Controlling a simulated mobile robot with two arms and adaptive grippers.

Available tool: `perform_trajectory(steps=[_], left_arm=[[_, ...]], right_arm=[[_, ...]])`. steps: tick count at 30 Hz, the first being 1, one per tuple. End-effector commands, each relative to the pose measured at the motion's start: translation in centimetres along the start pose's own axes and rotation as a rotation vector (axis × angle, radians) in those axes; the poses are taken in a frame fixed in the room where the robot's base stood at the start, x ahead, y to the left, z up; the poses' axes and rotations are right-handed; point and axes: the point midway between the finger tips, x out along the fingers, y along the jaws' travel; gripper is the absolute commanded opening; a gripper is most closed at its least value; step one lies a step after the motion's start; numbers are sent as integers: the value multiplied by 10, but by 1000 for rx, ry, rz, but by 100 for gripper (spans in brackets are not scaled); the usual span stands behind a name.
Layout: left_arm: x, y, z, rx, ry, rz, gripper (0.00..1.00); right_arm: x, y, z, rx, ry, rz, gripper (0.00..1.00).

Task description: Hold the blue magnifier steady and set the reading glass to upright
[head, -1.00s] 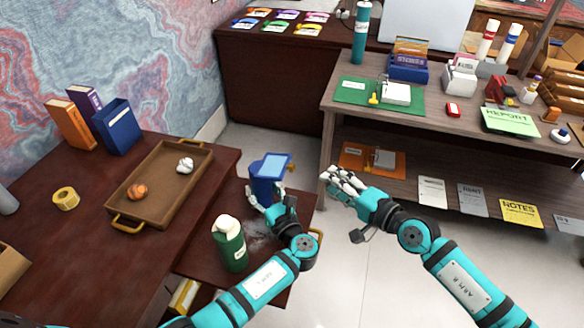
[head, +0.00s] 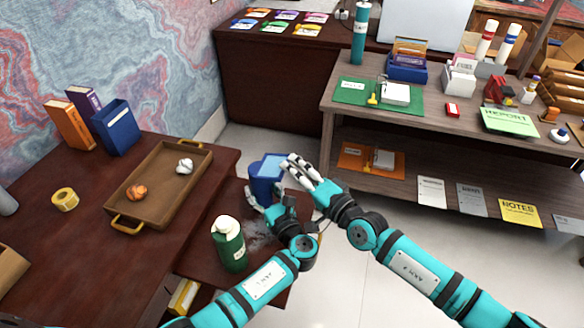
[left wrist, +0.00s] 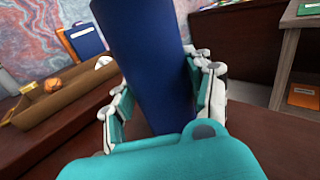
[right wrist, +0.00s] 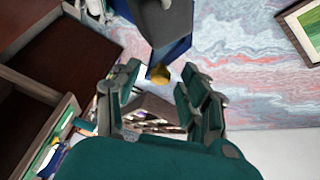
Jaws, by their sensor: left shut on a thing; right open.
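The blue magnifier (head: 263,188) stands on the low dark red side table. My left gripper (head: 268,205) is shut on its blue body, which fills the middle of the left wrist view (left wrist: 145,60). My right gripper (head: 298,172) is open at the right edge of the magnifier's top.
A green bottle (head: 230,245) stands close to my left forearm on the side table. A brown tray (head: 165,180) is on the desk at left. A wooden shelf table (head: 390,128) stands behind at right. Floor right of the side table is clear.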

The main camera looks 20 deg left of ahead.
Motion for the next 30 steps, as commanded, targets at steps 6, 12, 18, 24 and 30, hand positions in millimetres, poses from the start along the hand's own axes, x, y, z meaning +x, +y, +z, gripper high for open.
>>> perform_trajectory(steps=[6, 12, 18, 24, 30], left_arm=[[0, 0, 0, 0, 0, 0, 6], [0, 0, 0, 0, 0, 0, 6], [0, 0, 0, 0, 0, 0, 6], [0, 0, 0, 0, 0, 0, 6], [0, 0, 0, 1, 0, 0, 6]], right_arm=[[15, 0, 0, 0, 0, 0, 43], [15, 0, 0, 1, 0, 0, 43], [15, 0, 0, 1, 1, 0, 25], [15, 0, 0, 1, 1, 0, 0], [15, 0, 0, 0, 1, 0, 0]])
